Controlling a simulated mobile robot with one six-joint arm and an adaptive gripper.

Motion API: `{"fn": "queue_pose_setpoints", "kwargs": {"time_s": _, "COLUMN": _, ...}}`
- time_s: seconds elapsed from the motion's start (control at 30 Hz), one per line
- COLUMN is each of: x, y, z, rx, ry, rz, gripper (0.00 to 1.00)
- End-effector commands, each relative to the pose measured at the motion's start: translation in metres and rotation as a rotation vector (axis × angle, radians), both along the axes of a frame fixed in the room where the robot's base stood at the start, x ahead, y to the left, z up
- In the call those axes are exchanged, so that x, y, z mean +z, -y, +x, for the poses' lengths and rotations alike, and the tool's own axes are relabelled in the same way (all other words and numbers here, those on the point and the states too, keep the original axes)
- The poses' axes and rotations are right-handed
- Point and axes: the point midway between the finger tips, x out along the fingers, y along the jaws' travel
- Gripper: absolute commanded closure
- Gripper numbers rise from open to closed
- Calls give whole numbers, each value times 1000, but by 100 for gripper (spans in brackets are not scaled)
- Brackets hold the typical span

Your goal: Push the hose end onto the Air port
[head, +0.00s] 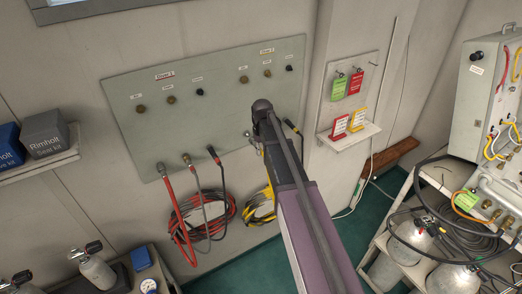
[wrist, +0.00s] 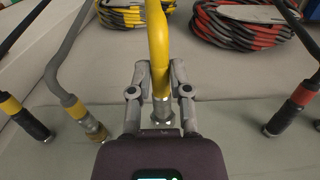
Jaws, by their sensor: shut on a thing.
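My gripper (wrist: 159,85) is shut on the yellow hose (wrist: 158,35), just behind its metal end fitting (wrist: 162,112). The fitting is close to the grey-green panel (wrist: 220,150); I cannot tell whether it touches. In the head view my gripper (head: 262,108) is at the panel's (head: 225,108) lower right, and my arm hides the held end. The upper row has three ports under the "Diver 1" label (head: 165,76) and three under "Diver 2" (head: 267,51). The leftmost Diver 2 port (head: 243,79) is bare. The small port labels are too small to read.
A red-banded hose (wrist: 290,112) is at right. Red (wrist: 245,25) and yellow coils hang below the panel. A shelf (head: 350,138) with tags stands right of it.

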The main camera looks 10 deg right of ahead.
Motion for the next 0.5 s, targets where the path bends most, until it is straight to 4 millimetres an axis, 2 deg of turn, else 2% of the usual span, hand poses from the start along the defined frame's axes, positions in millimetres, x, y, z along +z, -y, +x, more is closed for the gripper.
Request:
{"fn": "queue_pose_setpoints", "kwargs": {"time_s": 0.3, "x": 0, "y": 0, "z": -1, "rx": 0, "ry": 0, "rz": 0, "gripper": 100}}
{"fn": "queue_pose_setpoints", "kwargs": {"time_s": 0.5, "x": 0, "y": 2, "z": -8, "rx": 0, "ry": 0, "rz": 0, "gripper": 100}}
